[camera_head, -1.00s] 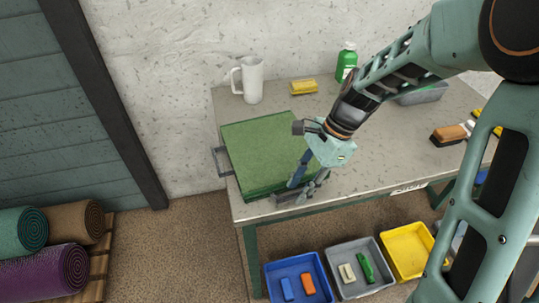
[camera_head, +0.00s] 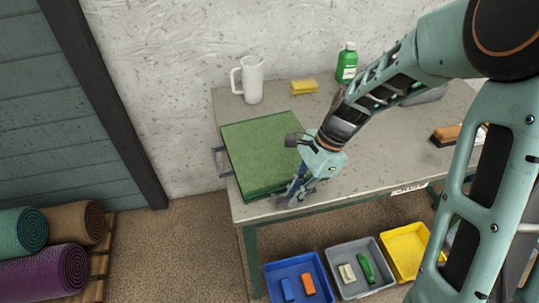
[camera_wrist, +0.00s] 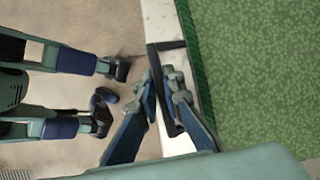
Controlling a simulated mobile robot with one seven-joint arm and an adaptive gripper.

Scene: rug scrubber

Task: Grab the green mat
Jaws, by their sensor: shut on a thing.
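The green mat (camera_head: 262,150) lies flat on the table, a thick square slab with darker green sides. In the wrist view its textured top (camera_wrist: 260,70) fills the right side. A grey handle (camera_head: 218,162) sticks out at its left side. My gripper (camera_head: 297,195) is at the mat's front right edge. In the wrist view my gripper (camera_wrist: 163,85) has its fingertips closed on a dark bar (camera_wrist: 154,58), which looks like another handle beside the mat.
On the table (camera_head: 375,165) stand a white jug (camera_head: 252,80), a yellow sponge (camera_head: 304,87), a green bottle (camera_head: 346,62) and a brush (camera_head: 446,134). Blue (camera_head: 300,262), grey (camera_head: 376,253) and yellow (camera_head: 404,240) bins sit below. Rolled rugs (camera_head: 45,268) lie at lower left.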

